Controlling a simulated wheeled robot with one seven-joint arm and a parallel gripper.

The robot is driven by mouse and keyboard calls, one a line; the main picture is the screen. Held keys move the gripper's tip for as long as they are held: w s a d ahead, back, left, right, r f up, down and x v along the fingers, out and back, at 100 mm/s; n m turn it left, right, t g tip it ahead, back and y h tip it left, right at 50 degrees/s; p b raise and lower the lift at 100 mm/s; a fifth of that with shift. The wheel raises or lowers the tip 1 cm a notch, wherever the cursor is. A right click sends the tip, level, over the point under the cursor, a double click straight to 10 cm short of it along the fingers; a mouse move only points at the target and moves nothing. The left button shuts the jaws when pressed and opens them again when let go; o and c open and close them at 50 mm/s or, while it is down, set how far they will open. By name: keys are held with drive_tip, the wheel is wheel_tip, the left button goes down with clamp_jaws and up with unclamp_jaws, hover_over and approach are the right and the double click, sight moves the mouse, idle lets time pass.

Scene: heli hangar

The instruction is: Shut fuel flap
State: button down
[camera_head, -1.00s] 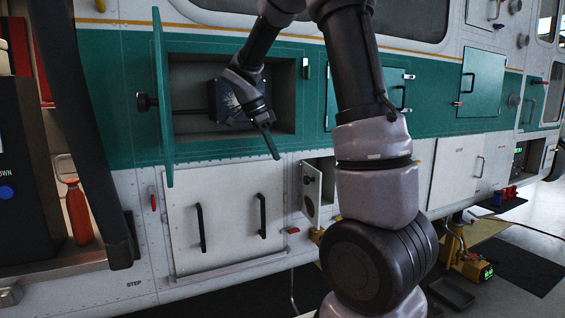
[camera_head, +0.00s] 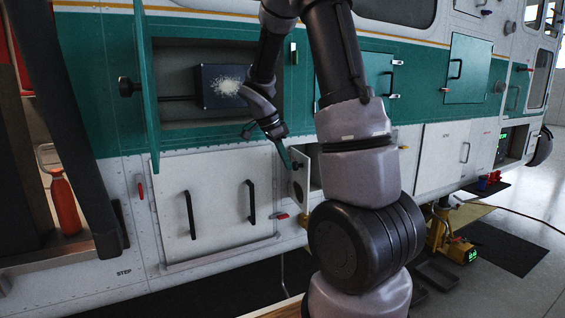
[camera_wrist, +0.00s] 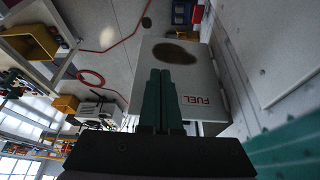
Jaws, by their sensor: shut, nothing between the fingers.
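The fuel flap (camera_head: 299,180) is a small white door low on the helicopter's side, standing open and swung outward, with a dark recess (camera_head: 315,172) to its right. In the wrist view the flap (camera_wrist: 207,78) shows a "FUEL" label upside down and a dark oval patch. My gripper (camera_head: 286,162) is just at the flap's upper left in the head view, its green fingers pointing down. In the wrist view my gripper (camera_wrist: 160,75) has its fingers together and empty, overlapping the flap's face. I cannot tell if they touch it.
A tall green door (camera_head: 145,90) stands open at the left, beside an open compartment holding a dark box (camera_head: 222,85). A white double-handled panel (camera_head: 218,215) lies below. A yellow device (camera_head: 448,243) stands on the floor at the right. My arm hides part of the side.

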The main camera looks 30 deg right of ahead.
sight(298, 166)
drive_tip(key=shift+s+d, duration=0.1)
drive_tip(key=shift+s+d+n, duration=0.15)
drive_tip(key=shift+d+n, duration=0.1)
drive_tip(key=shift+n, duration=0.15)
drive_tip(key=shift+s+d+n+t, duration=0.3)
drive_tip(key=shift+d+n, duration=0.3)
drive_tip(key=shift+d, duration=0.05)
drive_tip(key=shift+s+d+n+t, duration=0.25)
drive_tip(key=shift+d+n+t, duration=0.05)
drive_tip(key=shift+d+n, duration=0.3)
drive_tip(key=w+d+n+t+y, duration=0.1)
drive_tip(key=w+d+n, duration=0.2)
drive_tip(key=d+n, duration=0.2)
drive_tip(key=w+d+n+t+y, duration=0.1)
drive_tip(key=w+d+n, duration=0.3)
drive_tip(key=d, duration=0.6)
drive_tip(key=shift+w+d+n+t+y, duration=0.2)
drive_tip(key=shift+n+t+y, duration=0.1)
drive_tip(key=shift+n+t, duration=0.45)
